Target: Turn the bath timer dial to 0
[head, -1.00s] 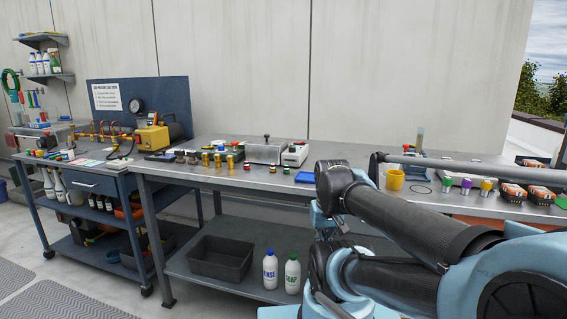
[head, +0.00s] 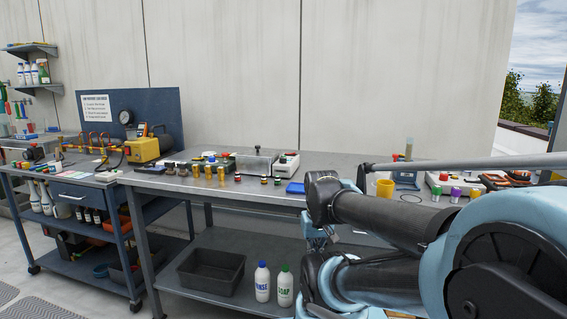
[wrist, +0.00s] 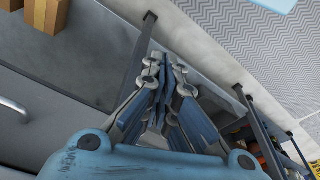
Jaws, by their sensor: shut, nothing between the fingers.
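A lidded metal box (head: 250,163) with a dark knob on top stands at the back of the long bench, beside a white device (head: 287,165). Either may be the bath; no timer dial can be made out at this size. My gripper (wrist: 163,78) shows in the wrist view with its blue-padded fingers together and nothing between them. It points down past a bench edge toward the floor, apart from the box and device. In the head view my arm covers the right part of the bench front.
A yellow cup (head: 385,188) is further right. A black bin (head: 211,270) and two white bottles (head: 262,281) are on the lower shelf. A blue cart stands left.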

